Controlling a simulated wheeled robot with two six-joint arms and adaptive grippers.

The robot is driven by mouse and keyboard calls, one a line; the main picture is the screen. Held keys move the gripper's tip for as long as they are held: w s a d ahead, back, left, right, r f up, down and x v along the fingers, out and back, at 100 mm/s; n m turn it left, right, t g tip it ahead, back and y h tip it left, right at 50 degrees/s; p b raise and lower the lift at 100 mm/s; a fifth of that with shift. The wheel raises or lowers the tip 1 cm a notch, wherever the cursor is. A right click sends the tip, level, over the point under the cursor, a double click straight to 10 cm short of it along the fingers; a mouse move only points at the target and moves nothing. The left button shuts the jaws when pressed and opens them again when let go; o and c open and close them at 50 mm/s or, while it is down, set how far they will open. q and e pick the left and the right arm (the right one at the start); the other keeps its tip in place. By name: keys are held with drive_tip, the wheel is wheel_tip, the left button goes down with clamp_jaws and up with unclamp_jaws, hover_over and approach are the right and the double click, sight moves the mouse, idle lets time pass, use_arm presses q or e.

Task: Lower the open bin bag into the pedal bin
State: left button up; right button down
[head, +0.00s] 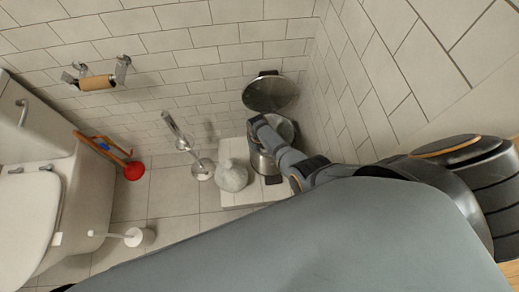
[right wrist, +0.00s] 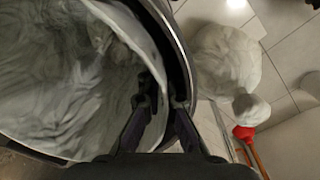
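The pedal bin (head: 268,163) stands in the corner by the right wall with its round lid (head: 270,92) raised. The pale grey open bin bag (right wrist: 75,75) lines the bin's mouth in the right wrist view, its edge just inside the dark bin rim (right wrist: 177,40). My right gripper (right wrist: 162,98) is at the rim. One finger is on the bag's inner side, the other by the bin rim, with a gap between them. In the head view my right arm covers part of the bin. My left gripper is not in view.
A tied pale bag (head: 232,176) sits on a white platform (head: 240,199) beside the bin. A metal stand (head: 201,168), red plunger (head: 134,171), toilet brush (head: 138,237) and toilet (head: 30,215) are to the left. Tiled walls are close behind and right.

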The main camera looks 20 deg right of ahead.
drive_tip(key=c, duration=1.4)
unclamp_jaws()
drive_tip(key=shift+s+a+f, duration=0.1)
drive_tip(key=shift+s, duration=0.05)
drive_tip(key=shift+c, duration=0.2)
wheel_tip(320, 180, up, 12)
drive_tip(key=shift+a, duration=0.1)
